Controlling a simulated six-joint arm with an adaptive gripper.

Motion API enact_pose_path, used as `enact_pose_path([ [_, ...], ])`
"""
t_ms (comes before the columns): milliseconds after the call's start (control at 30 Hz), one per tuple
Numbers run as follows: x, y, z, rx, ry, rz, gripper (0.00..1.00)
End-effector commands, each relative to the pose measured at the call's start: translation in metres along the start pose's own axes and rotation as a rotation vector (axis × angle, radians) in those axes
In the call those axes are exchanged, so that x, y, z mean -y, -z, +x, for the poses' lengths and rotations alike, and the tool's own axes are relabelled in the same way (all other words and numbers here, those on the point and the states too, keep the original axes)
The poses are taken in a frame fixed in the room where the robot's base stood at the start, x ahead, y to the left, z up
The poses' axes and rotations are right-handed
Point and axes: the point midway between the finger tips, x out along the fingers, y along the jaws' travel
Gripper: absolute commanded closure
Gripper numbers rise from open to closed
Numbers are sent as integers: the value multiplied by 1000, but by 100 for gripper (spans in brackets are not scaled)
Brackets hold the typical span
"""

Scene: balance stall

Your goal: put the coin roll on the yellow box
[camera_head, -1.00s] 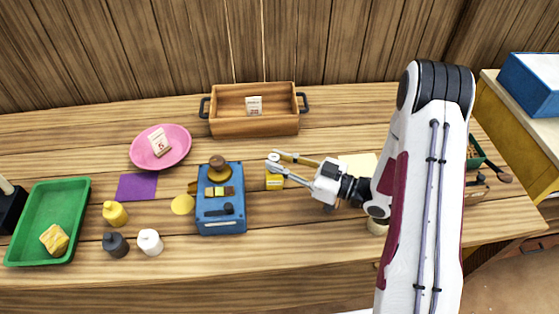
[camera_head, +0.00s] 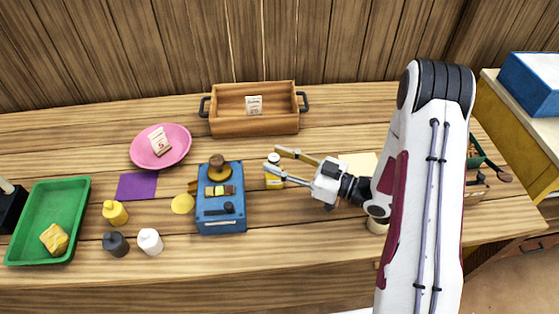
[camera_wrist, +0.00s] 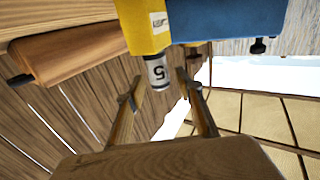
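The coin roll (camera_head: 274,158), a short pale cylinder, stands upright on the yellow box (camera_head: 273,182) in the middle of the table.
A blue scale (camera_head: 221,222) stands just left of the yellow box. A wooden tray (camera_head: 254,126) with dark handles is behind. A pink plate (camera_head: 179,155), purple square (camera_head: 137,187), several bottles and a green tray (camera_head: 75,200) lie left.

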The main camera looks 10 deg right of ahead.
Motion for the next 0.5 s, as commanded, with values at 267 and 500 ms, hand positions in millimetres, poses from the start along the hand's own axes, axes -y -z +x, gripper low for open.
enact_pose_path([
  [267,-1,0,-20,0,-3,1,64],
  [500,-1,0,-45,0,-3,0,64],
])
